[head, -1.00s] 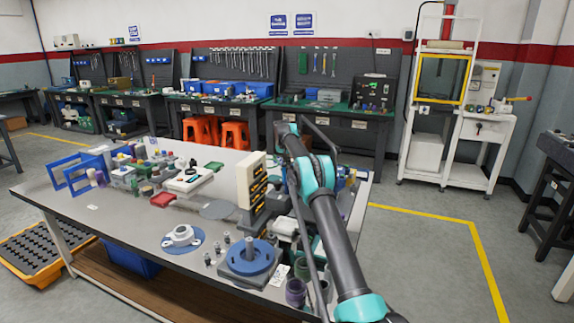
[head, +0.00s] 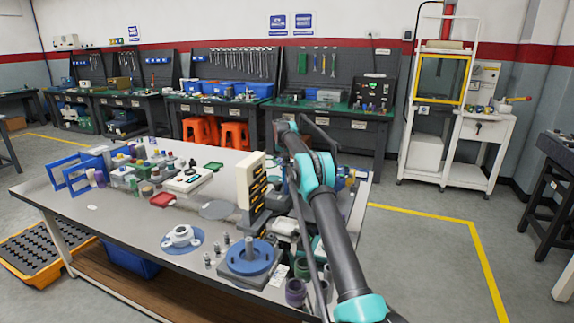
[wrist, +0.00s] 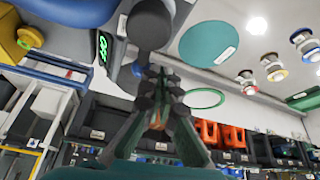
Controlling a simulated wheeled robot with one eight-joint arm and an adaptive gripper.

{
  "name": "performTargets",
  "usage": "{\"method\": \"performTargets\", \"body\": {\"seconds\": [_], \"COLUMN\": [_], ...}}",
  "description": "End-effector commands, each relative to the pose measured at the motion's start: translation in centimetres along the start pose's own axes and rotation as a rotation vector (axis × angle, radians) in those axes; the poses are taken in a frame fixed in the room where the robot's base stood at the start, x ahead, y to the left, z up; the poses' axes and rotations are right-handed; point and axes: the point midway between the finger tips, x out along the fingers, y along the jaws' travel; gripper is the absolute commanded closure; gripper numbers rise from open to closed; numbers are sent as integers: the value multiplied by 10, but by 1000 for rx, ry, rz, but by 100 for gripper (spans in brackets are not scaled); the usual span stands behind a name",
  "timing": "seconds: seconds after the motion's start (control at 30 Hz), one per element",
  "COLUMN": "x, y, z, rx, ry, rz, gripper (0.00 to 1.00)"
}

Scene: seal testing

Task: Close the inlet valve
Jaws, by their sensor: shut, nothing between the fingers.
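My gripper (wrist: 156,80) shows in the wrist view with its fingers drawn together and nothing between them. In the head view my arm hides it. A dark rounded knob-like part (wrist: 150,25) lies just beyond the fingertips; I cannot tell whether they touch. I cannot tell for certain which part is the inlet valve. A green lit display (wrist: 103,46) is left of the knob-like part. Several small fittings with coloured rings (wrist: 271,67) stand at the right of the wrist view. The head view shows a blue round fixture (head: 250,258) with an upright post on the bench.
The bench (head: 105,222) is crowded. A white flanged part (head: 181,237) sits on a blue disc. A beige unit (head: 250,180) with dark, yellow-marked modules stands close left of my arm. The bench's front left is mostly clear.

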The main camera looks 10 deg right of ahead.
Motion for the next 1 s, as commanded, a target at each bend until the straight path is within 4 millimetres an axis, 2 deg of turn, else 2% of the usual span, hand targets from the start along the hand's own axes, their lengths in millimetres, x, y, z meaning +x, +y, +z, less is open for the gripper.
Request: {"method": "performTargets", "body": {"seconds": [0.5,0.7,1.0], "x": [-90,-106,-108], "y": [-1,0,0], "z": [0,1,0], "rx": [-1,-1,-1], "ry": [0,0,0], "rz": [-1,0,0], "gripper": [100,100,100]}}
